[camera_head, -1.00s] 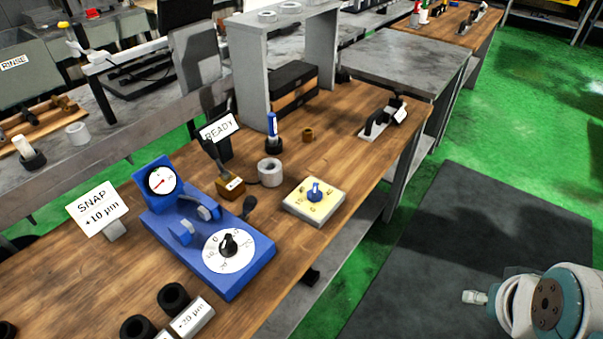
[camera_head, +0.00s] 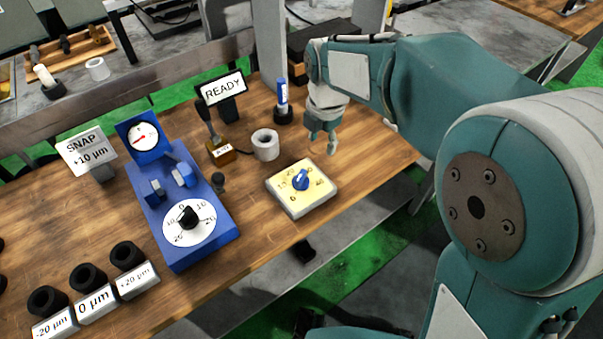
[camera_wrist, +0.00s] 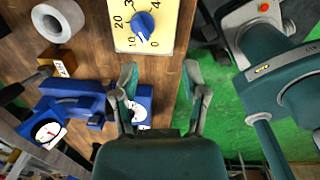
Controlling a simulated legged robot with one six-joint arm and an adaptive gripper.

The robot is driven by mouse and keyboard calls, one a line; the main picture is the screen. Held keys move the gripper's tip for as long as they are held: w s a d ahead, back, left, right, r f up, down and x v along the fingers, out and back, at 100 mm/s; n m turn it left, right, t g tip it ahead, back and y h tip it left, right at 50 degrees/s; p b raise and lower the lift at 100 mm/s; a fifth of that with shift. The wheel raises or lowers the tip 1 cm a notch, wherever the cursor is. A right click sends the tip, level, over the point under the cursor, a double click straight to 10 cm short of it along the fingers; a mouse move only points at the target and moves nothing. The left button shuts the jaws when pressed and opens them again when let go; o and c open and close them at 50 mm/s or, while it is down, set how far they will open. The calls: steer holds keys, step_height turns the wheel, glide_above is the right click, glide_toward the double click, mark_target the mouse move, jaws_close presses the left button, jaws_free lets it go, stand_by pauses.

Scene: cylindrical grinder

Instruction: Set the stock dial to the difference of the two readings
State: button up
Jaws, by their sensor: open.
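The yellow stock dial (camera_head: 293,207) lies on the bench, its blue knob (camera_head: 302,179) inside a scale from 0 to 40. I cannot tell the knob's exact setting. It also shows at the top of the wrist view (camera_wrist: 143,27). My gripper (camera_head: 321,143) hangs fingers-down just beyond the dial, apart from it. In the wrist view my gripper (camera_wrist: 163,75) is open and empty, fingertips below the plate. The blue snap gauge (camera_head: 178,243) has a red-needled indicator (camera_head: 143,137) and a white dial with a black knob (camera_head: 188,217). A sign (camera_head: 86,151) reads SNAP +10 µm.
A READY sign (camera_head: 220,89), grey ring (camera_head: 265,145), small block with a handle (camera_head: 221,152) and blue marker in a stand (camera_head: 282,96) stand behind the dial. Several black rings sit by labelled blocks (camera_head: 97,304) at front left. The bench edge runs right of the dial.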

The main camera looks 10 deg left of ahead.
mark_target(300, 175)
steer(key=a+f+n, duration=0.4)
steer(key=a, duration=0.1)
steer(key=shift+w+a+f+n+g, duration=0.2)
steer(key=shift+w+a+n+g, duration=0.1)
steer(key=shift+w+n, duration=0.1)
steer(key=shift+d+f, duration=0.2)
steer(key=shift+f, duration=0.15)
step_height(300, 175, down, 10)
steer(key=shift+d+r, duration=0.1)
steer(key=shift+r, duration=0.05)
steer(key=shift+d, duration=0.1)
jaws_close()
